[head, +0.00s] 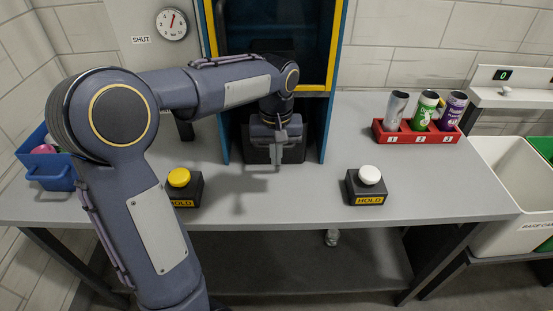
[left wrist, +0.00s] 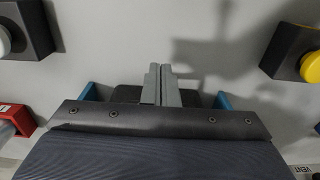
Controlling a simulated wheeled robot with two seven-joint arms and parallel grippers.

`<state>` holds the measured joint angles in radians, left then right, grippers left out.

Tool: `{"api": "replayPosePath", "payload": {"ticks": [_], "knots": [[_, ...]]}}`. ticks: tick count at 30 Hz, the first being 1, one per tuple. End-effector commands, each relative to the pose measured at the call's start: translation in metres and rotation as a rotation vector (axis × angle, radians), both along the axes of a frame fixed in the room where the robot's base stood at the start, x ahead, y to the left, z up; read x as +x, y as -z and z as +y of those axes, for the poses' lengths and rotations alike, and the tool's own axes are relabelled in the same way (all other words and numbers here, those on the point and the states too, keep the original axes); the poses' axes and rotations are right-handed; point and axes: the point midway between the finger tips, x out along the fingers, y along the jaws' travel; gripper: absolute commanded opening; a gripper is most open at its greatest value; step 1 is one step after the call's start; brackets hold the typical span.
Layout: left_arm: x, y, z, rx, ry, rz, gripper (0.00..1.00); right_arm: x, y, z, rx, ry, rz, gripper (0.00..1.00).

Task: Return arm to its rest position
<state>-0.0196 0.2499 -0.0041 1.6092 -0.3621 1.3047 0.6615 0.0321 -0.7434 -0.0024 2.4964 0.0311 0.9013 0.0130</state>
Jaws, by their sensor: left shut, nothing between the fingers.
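My left arm comes in from the left in the head view and reaches over the table (head: 240,205). My left gripper (head: 277,164) points down in front of the machine (head: 212,45) with the yellow and blue frame. Its fingers are together and hold nothing. In the left wrist view the two grey fingers (left wrist: 161,85) lie side by side above the grey tabletop. My right gripper is in neither view.
A yellow HOLD button (head: 179,178) and a white HOLD button (head: 369,176) stand left and right of the gripper. A red rack (head: 415,137) holds three cans at right. A blue bin (head: 50,176) is at left. White and green bins stand far right.

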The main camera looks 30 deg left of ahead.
Motion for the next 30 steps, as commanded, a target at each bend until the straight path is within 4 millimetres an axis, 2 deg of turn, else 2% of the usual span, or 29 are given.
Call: {"api": "replayPosePath", "payload": {"ticks": [12,17,23,26,29,30], "knots": [[0.0,-0.067,0.0,0.0,0.0,-0.002,0.0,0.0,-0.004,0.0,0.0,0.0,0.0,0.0],[0.0,-0.078,0.0,0.0,0.0,0.0,0.0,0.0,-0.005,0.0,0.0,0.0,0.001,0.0],[-0.002,-0.08,0.0,-0.002,0.002,-0.002,0.0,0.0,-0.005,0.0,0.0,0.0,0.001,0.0],[-0.016,-0.08,0.0,-0.024,0.029,-0.029,0.0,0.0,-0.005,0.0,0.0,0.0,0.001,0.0],[-0.047,-0.079,-0.003,-0.073,0.09,-0.09,0.0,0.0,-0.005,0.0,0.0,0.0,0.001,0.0],[-0.063,-0.076,-0.006,-0.097,0.121,-0.123,0.0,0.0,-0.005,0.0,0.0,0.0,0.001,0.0]]}}
